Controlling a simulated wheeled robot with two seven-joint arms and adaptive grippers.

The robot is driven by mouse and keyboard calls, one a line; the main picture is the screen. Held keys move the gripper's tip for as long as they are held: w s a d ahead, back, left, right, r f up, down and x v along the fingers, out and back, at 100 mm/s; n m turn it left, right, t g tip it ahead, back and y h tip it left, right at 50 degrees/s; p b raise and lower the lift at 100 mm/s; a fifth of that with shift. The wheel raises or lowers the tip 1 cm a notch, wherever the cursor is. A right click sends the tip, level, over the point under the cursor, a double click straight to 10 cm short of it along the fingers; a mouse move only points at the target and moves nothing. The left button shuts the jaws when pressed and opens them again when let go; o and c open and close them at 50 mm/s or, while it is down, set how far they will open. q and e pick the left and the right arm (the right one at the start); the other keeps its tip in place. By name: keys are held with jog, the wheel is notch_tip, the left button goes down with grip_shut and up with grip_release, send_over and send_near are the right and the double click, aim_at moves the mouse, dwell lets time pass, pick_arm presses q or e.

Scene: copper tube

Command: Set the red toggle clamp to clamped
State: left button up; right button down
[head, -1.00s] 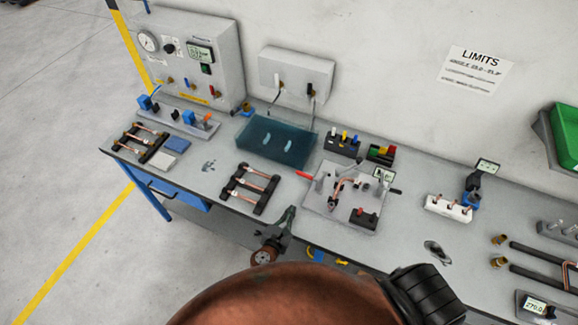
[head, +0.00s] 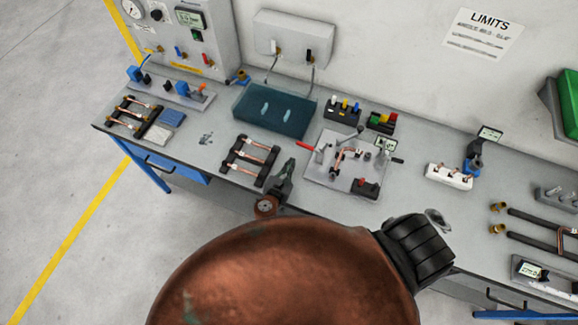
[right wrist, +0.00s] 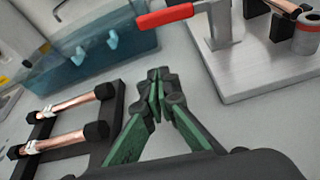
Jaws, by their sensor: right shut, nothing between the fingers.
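The red toggle clamp (head: 306,146) is on the left side of a grey fixture plate (head: 316,172). Its red handle sticks out to the left, roughly level, past the plate's edge. In the right wrist view the red handle (right wrist: 166,16) is at the top, on a grey metal bracket. My right gripper (head: 289,165) is just below and left of the handle, at the bench's front side. In the right wrist view its green and black fingers (right wrist: 158,82) are together and empty, apart from the handle. My left gripper is not in view.
A black rack with copper tubes (head: 250,160) stands close left of my right gripper. A blue translucent tray (head: 272,110) is behind. A copper tube assembly (head: 347,158) and a small black block with a red top (head: 367,187) are on the fixture plate.

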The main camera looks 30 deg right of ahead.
aim_at(295, 155)
jog(key=x, duration=0.5)
jog(key=shift+w+d, duration=0.2)
jog(key=shift+w, duration=0.1)
jog(key=r+p, duration=0.2)
jog(key=r, duration=0.1)
jog(key=shift+s+r, duration=0.25)
jog(key=shift+s, duration=0.1)
jog(key=shift+r+p, duration=0.2)
jog(key=shift+p, duration=0.15)
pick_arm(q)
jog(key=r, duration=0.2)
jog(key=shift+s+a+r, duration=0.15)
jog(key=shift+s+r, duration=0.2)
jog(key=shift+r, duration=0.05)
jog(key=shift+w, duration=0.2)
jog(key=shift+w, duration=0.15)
